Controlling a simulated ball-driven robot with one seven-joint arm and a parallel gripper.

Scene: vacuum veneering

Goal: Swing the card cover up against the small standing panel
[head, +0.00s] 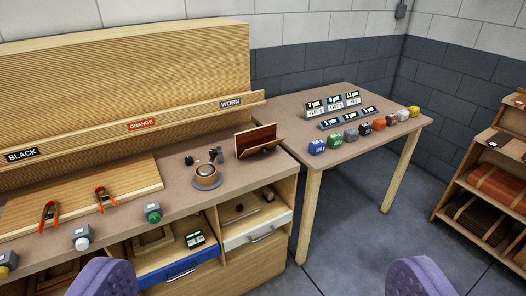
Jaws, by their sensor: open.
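A small standing panel (255,137) with a reddish-brown face stands near the right end of the workbench. A thin tan flap, which looks like the card cover (272,147), slants out low in front of it, apart from the panel at its upper edge. A small dark item sits by the flap; its detail is too small to tell. My gripper (261,270) shows as two purple fingers at the bottom edge, wide apart and empty. It is nearer to me than the panel and touches nothing visible.
A round wooden cup on a grey saucer (206,182) stands left of the panel. Orange-handled clamps (103,197) sit farther left. Open drawers (258,230) jut out below the bench. A side table (350,150) holds labelled signs and coloured blocks. Open floor lies right.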

